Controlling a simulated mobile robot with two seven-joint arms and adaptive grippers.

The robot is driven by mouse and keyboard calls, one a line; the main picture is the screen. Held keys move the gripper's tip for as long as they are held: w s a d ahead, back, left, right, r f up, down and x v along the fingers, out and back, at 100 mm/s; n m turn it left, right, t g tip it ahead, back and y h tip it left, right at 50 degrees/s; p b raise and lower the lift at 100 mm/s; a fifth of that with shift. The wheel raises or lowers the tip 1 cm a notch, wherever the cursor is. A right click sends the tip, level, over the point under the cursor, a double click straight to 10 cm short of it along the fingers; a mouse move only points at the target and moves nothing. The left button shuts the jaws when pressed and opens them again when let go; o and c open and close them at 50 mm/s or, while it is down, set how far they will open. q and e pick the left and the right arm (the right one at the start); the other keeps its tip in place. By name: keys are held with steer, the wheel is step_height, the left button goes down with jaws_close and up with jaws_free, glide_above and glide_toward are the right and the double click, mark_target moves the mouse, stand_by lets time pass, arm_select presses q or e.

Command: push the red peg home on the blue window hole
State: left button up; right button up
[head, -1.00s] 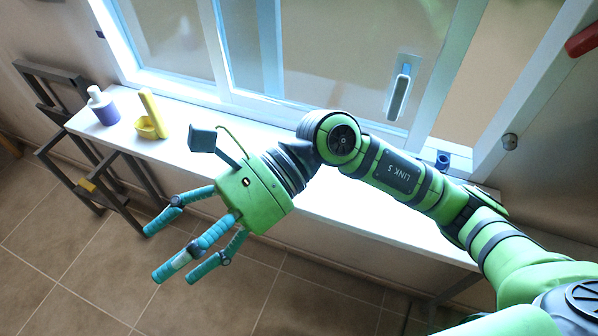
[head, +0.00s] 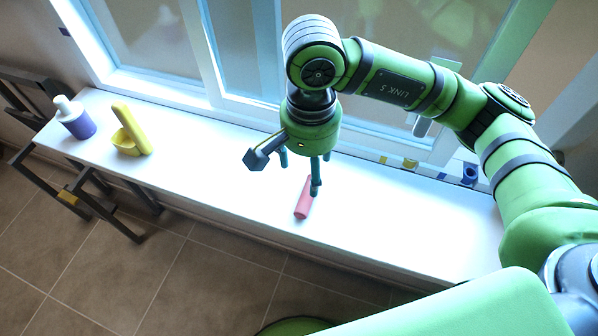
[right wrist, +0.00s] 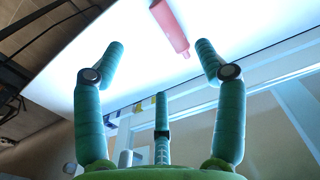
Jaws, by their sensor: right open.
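The red peg (head: 303,204) lies on the white sill below the window. It shows at the top of the right wrist view (right wrist: 171,24), beyond the fingertips. My right gripper (head: 304,172) points down over the sill, its fingers open; one fingertip overlaps the peg in the head view, and I cannot tell whether they touch. In the right wrist view the open fingers (right wrist: 161,50) have nothing between them. A blue ring-shaped socket (head: 469,174), likely the blue window hole, is at the window frame's foot, right of the gripper. My left gripper is not in view.
A purple-and-white bottle (head: 75,118) and a yellow holder (head: 130,132) stand at the sill's left end. A yellow piece (head: 410,163) sits by the frame, left of the blue socket. The sill between the yellow holder and the peg is clear.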

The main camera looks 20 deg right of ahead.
mark_target(308, 201)
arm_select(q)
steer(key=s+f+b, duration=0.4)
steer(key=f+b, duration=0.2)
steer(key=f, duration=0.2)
arm_select(e)
step_height(308, 201, down, 7)
steer(key=shift+f, duration=0.1)
steer(key=shift+w+f, duration=0.1)
steer(key=shift+f, duration=0.1)
steer(key=f+p, duration=0.3)
steer(key=shift+w+d+f, duration=0.1)
steer(key=shift+d+f, duration=0.05)
steer(key=shift+d, duration=0.1)
step_height(308, 201, down, 2)
steer(key=shift+w+d+f+p, duration=0.1)
steer(key=shift+f+p, duration=0.15)
steer(key=shift+p, duration=0.15)
steer(key=shift+f, duration=0.45)
steer(key=shift+c, duration=0.4)
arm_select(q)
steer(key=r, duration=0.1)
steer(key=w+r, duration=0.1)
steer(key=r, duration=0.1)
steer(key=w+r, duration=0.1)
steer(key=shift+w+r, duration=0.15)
arm_select(e)
steer(key=c, duration=1.1)
